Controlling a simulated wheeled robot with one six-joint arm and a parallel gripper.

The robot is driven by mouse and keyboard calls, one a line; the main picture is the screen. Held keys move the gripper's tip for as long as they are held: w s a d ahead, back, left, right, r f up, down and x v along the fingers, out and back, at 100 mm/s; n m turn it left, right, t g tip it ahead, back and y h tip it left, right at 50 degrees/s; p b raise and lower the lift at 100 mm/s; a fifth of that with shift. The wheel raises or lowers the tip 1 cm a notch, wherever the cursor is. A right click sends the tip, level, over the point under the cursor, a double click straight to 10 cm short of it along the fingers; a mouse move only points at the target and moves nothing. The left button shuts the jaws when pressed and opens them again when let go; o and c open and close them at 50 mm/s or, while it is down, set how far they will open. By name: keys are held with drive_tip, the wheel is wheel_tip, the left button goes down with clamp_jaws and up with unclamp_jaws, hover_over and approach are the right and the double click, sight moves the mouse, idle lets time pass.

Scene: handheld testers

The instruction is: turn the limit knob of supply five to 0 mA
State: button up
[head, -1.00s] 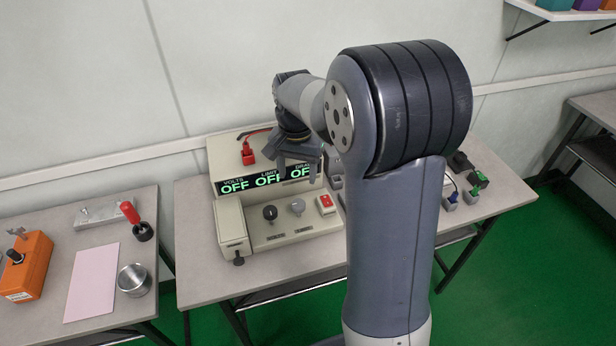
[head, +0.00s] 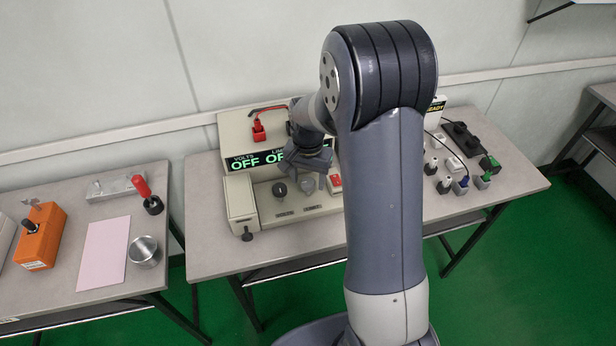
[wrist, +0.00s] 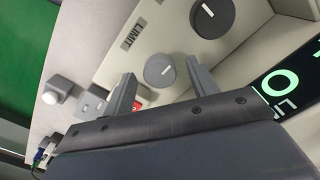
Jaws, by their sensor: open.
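The supply (head: 238,205) is a beige unit with a sloped front panel. Its display (head: 255,160) reads OFF in green under VOLTS, and my arm hides part of it. The limit knob (head: 308,184) is the lighter grey one, right of the dark volts knob (head: 280,189).
A red switch (head: 335,182) sits right of the limit knob. A red plug (head: 258,133) stands on the supply's top. Several small plugs and sockets lie at the table's right. The left table holds an orange box (head: 42,236), a pink sheet (head: 102,252) and a metal cup (head: 144,252).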

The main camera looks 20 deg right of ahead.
drive_tip(key=shift+c, duration=0.5)
drive_tip(key=c, duration=0.9)
drive_tip(key=shift+n, duration=0.3)
drive_tip(key=n, duration=0.3)
drive_tip(key=shift+n, duration=0.3)
drive_tip(key=n, duration=0.4)
drive_tip(key=shift+n, duration=0.3)
drive_tip(key=n, duration=0.4)
drive_tip(key=shift+n, duration=0.3)
drive_tip(key=shift+n+b, duration=0.3)
drive_tip(key=shift+n, duration=2)
